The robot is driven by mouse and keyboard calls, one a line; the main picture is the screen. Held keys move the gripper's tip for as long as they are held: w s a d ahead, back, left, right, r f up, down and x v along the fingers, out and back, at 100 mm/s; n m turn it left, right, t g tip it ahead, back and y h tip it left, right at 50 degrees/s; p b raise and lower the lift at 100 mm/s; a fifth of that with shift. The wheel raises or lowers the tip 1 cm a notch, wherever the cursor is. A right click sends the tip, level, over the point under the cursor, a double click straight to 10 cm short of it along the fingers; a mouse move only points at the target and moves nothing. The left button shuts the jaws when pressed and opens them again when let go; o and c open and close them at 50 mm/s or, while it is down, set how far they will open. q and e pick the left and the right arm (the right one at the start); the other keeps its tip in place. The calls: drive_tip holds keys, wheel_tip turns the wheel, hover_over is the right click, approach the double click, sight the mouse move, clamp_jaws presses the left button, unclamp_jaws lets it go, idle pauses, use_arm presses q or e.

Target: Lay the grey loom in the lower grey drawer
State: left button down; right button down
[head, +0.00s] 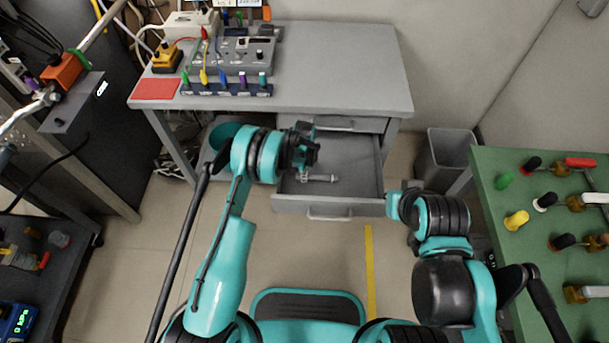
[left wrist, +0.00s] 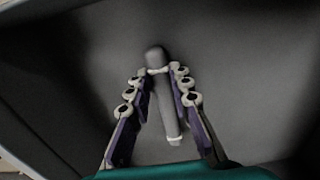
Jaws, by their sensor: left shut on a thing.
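The grey loom (head: 322,178) is a short grey rod with pale ties near its ends. It is inside the open lower grey drawer (head: 335,205), close to the drawer's floor; whether it touches the floor I cannot tell. My left gripper (head: 304,174) reaches down into the drawer from the left and is shut on the loom. In the left wrist view the loom (left wrist: 168,110) runs lengthwise between the two fingers (left wrist: 160,72), with its far end just past the fingertips. My right arm is at the right of the drawer; its gripper does not show.
The grey table (head: 340,75) above the drawer holds a control box (head: 240,58), coloured plugs and a red mat (head: 156,88). A grey bin (head: 445,150) stands right of it. A green bench (head: 500,190) with fittings is at far right. The drawer's right half is clear.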

use_arm(q)
drive_tip(key=shift+r, duration=0.1)
drive_tip(key=c, duration=1.4)
unclamp_jaws()
drive_tip(key=shift+o, duration=0.2)
